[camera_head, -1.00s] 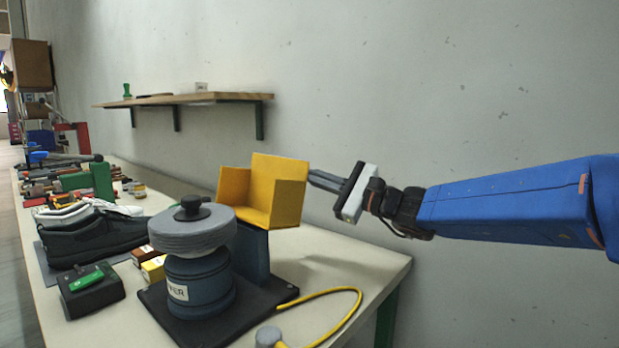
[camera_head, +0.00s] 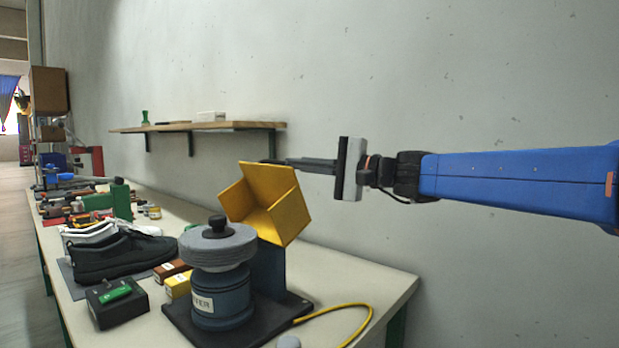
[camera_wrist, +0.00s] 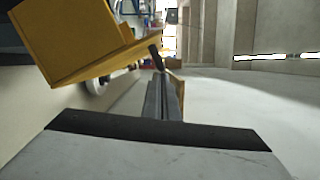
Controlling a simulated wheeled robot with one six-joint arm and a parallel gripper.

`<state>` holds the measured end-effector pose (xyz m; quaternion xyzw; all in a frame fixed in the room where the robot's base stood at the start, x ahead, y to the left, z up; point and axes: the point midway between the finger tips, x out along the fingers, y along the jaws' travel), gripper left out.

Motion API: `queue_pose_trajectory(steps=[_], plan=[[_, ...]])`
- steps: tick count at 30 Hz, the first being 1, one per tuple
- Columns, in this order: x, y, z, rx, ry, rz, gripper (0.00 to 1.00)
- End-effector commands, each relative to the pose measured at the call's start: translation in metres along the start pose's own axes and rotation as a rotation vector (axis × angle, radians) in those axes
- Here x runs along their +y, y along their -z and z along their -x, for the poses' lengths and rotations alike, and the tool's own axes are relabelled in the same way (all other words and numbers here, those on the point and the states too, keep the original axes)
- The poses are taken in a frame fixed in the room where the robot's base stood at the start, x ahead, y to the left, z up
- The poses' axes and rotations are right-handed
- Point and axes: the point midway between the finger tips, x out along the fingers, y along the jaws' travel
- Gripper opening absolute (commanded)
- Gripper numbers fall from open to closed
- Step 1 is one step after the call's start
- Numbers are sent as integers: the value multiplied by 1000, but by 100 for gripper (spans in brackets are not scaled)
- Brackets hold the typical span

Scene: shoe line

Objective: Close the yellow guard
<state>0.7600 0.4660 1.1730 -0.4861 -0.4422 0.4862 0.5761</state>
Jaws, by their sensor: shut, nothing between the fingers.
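The yellow guard (camera_head: 278,215) is an open box shape on the dark blue-grey post (camera_head: 268,270) of the buffer. It is tilted, raised above and behind the grey buffing wheel (camera_head: 222,252), and does not cover it. My gripper (camera_head: 270,161) reaches in from the right with its fingers shut and empty. The fingertips are at the guard's upper edge, on its far side, and seem to touch it. In the wrist view the guard (camera_wrist: 75,40) is at upper left, beside the shut fingers (camera_wrist: 160,95); exact contact is unclear.
The buffer's black base (camera_head: 290,305) stands near the bench's right end, with a yellow cable (camera_head: 345,312) beside it. Dark shoes (camera_head: 120,256), small boxes and a black box with a green switch (camera_head: 115,292) lie left. A wall shelf (camera_head: 200,126) is behind.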

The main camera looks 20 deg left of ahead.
Motion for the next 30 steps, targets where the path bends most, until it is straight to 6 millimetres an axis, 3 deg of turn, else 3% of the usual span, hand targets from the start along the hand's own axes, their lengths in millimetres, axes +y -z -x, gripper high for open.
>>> queue_pose_trajectory(steps=[13, 30], plan=[[-11, -77, -20, -3, -107, 411, 0], [21, -162, -43, -4, -237, 902, 0]])
